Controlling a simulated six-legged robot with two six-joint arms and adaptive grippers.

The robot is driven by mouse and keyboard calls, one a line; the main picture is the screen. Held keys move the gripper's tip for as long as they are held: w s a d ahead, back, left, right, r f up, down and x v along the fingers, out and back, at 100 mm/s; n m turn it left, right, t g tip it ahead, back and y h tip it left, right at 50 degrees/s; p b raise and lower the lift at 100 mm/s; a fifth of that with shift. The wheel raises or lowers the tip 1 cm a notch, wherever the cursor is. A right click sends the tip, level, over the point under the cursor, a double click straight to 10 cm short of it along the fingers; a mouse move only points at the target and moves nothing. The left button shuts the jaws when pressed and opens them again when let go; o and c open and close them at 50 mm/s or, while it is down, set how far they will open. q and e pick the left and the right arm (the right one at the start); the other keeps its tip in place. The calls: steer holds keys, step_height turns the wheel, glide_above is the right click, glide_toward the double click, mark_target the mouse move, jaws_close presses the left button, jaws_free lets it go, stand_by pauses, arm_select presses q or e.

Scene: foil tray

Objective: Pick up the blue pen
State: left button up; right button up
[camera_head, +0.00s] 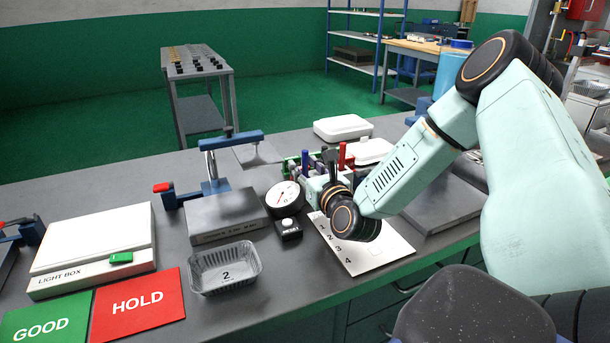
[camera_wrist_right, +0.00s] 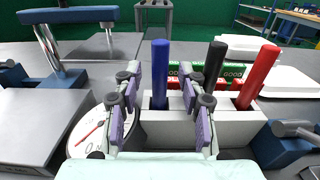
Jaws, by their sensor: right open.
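The blue pen (camera_wrist_right: 160,75) stands upright in a white holder block (camera_wrist_right: 222,130) in the right wrist view. A black pen (camera_wrist_right: 214,60) and a red pen (camera_wrist_right: 258,75) stand in the same block, to its right. My right gripper (camera_wrist_right: 160,108) is open, with one finger on each side of the blue pen's line; I see a gap on both sides and no clear contact. In the head view the blue pen (camera_head: 305,161) and red pen (camera_head: 342,156) show beside my right wrist, which partly hides the holder. My left gripper is not in view.
A round dial gauge (camera_head: 285,197) stands close left of the holder. A numbered white card (camera_head: 372,255) lies in front. A foil tray (camera_head: 252,268), a grey block (camera_head: 228,214) and a light box (camera_head: 95,240) are further left. White cases (camera_head: 343,127) lie behind.

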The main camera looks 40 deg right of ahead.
steer(key=shift+w+d, duration=0.1)
steer(key=shift+w, duration=0.2)
steer(key=shift+r, duration=0.1)
steer(key=shift+s, duration=0.1)
jaws_close()
